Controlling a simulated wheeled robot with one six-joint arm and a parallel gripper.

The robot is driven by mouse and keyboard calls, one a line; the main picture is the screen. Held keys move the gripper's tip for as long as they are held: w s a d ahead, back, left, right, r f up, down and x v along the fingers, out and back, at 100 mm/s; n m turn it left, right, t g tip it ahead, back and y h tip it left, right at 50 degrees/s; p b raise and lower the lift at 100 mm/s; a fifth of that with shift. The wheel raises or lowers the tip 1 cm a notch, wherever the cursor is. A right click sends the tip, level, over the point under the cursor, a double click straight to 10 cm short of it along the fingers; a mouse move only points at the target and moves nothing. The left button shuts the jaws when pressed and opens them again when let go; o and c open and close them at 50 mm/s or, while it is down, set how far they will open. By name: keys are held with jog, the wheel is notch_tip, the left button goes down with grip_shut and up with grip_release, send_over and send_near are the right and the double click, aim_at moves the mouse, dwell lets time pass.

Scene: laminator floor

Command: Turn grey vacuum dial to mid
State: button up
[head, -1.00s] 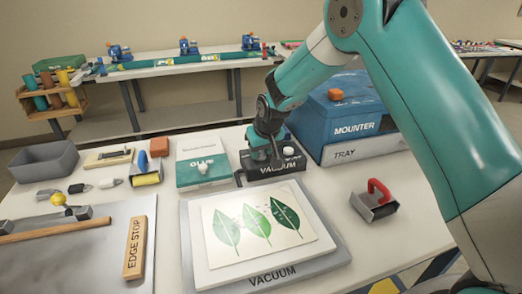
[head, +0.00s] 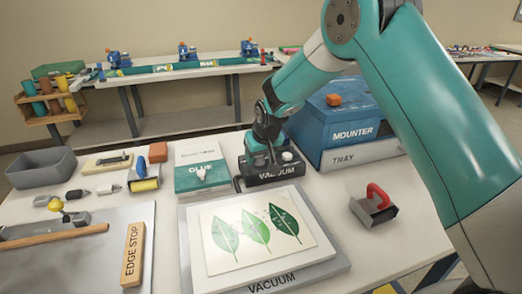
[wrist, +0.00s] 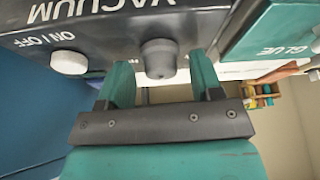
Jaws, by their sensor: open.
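The dark vacuum control box (head: 272,178) stands on the table behind the white vacuum plate. In the wrist view the grey dial (wrist: 158,58) sticks out of the box's dark face (wrist: 105,45), beside a white ON/OFF knob (wrist: 68,62). That white knob also shows in the head view (head: 287,156). My gripper (wrist: 161,72) is open. Its two teal fingers point at the box, one to each side of the grey dial, with gaps visible. In the head view my gripper (head: 263,160) is over the box's left part and hides the grey dial.
The blue mounter (head: 345,128) stands close at the right of the box. The glue box (head: 201,178) is close at its left. The vacuum plate (head: 330,262) with a leaf print lies in front. A red-handled tool (head: 377,197) lies at the right.

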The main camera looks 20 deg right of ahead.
jog(key=a+b+v, duration=0.1)
jog(key=v, duration=1.6)
jog(key=shift+d+r+b, duration=0.25)
jog(key=shift+d+b, duration=0.15)
jog(key=shift+d, duration=0.1)
